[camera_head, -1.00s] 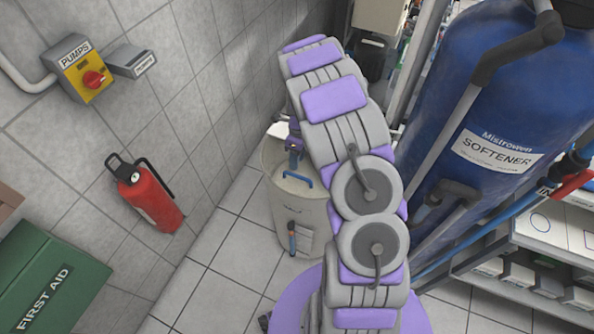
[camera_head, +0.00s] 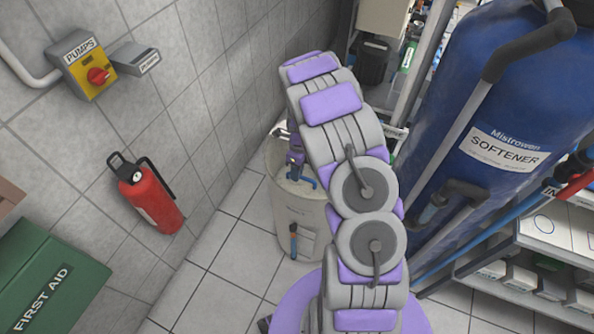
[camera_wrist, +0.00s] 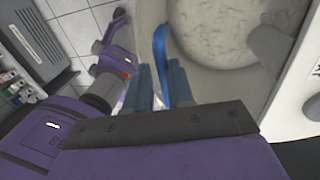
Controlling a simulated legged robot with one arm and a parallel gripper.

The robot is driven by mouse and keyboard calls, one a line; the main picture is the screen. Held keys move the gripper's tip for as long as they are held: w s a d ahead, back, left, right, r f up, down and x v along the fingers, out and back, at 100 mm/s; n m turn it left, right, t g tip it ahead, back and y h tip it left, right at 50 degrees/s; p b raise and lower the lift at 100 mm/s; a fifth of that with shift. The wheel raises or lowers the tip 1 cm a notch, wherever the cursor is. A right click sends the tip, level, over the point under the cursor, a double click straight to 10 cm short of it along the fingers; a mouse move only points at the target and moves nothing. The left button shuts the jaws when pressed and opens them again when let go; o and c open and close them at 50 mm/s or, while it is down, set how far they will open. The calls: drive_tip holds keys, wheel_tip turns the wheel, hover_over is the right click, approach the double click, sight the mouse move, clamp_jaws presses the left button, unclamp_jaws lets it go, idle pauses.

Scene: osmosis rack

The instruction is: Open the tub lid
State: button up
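The beige tub (camera_head: 312,214) stands on the floor by the wall, partly hidden behind my arm. A blue handle (camera_head: 302,180) shows at its top. My gripper (camera_head: 294,166) is low over the tub, beside this handle, and small in the head view. In the wrist view, the two blue-grey fingers of my gripper (camera_wrist: 160,86) straddle the blue handle (camera_wrist: 159,48). I cannot tell whether they press on it. A pale, rough round surface (camera_wrist: 212,28) shows inside a beige rim at the tub's top. The lid's outline is unclear.
A blue softener tank (camera_head: 490,90) with pipes stands right of my arm, with shelving (camera_head: 560,240) beside it. The tiled wall, a red fire extinguisher (camera_head: 148,196) and a green first aid box (camera_head: 50,285) are on the left. Floor tiles (camera_head: 215,265) before the tub are clear.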

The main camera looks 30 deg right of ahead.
drive_tip(key=shift+d+f, duration=0.1)
drive_tip(key=shift+d, duration=0.15)
clamp_jaws()
drive_tip(key=shift+s+d, duration=0.1)
